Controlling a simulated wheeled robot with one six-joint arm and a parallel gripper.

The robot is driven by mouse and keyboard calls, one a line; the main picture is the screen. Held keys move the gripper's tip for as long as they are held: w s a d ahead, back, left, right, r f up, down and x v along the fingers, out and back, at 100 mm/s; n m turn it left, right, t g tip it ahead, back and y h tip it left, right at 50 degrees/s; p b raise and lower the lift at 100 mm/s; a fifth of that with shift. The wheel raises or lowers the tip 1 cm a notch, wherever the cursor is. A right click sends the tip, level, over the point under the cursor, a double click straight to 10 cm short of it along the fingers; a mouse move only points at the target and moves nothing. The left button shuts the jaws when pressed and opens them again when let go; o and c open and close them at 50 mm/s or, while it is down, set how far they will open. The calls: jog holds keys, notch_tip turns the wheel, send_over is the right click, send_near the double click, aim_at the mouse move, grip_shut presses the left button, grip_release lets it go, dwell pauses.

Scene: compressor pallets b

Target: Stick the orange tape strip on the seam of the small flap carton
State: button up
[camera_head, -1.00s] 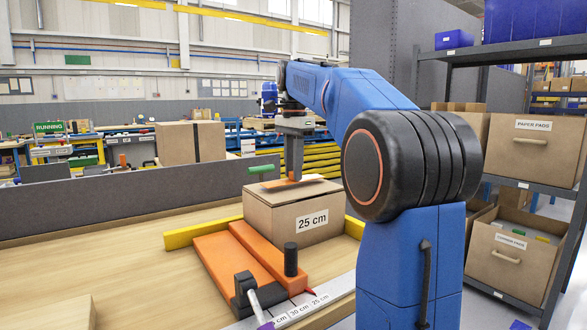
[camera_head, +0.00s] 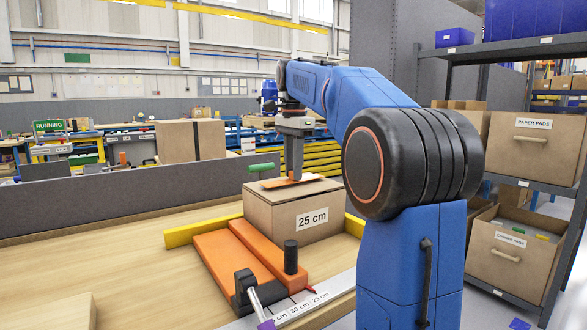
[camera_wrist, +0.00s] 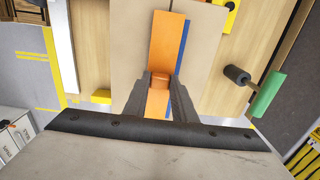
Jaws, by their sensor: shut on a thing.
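The small flap carton (camera_head: 275,218), brown with a "25 cm" label, stands on the workbench. Its top flaps (camera_wrist: 207,35) also show in the wrist view. The orange tape strip (camera_head: 283,183) lies along the top of the carton, flat or nearly so. I cannot tell whether it touches all along. My gripper (camera_head: 293,178) points down over the carton and is shut on the strip's raised orange tab (camera_wrist: 160,80). In the wrist view the strip (camera_wrist: 167,40) runs away from the fingers. A narrow blue line (camera_wrist: 183,48) shows along its right side. The seam beneath is mostly hidden.
Yellow rails (camera_head: 203,231) flank the carton. An orange fixture (camera_head: 225,262) with a black post (camera_head: 290,257) and a length scale (camera_head: 300,308) stands in front. A green handle (camera_head: 261,168) is close left of my gripper. Bench at left is mostly clear.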

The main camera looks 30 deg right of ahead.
jog(key=shift+f, duration=0.55)
dwell(0.4)
jog(key=o, duration=1.1)
notch_tip(320, 180, up, 12)
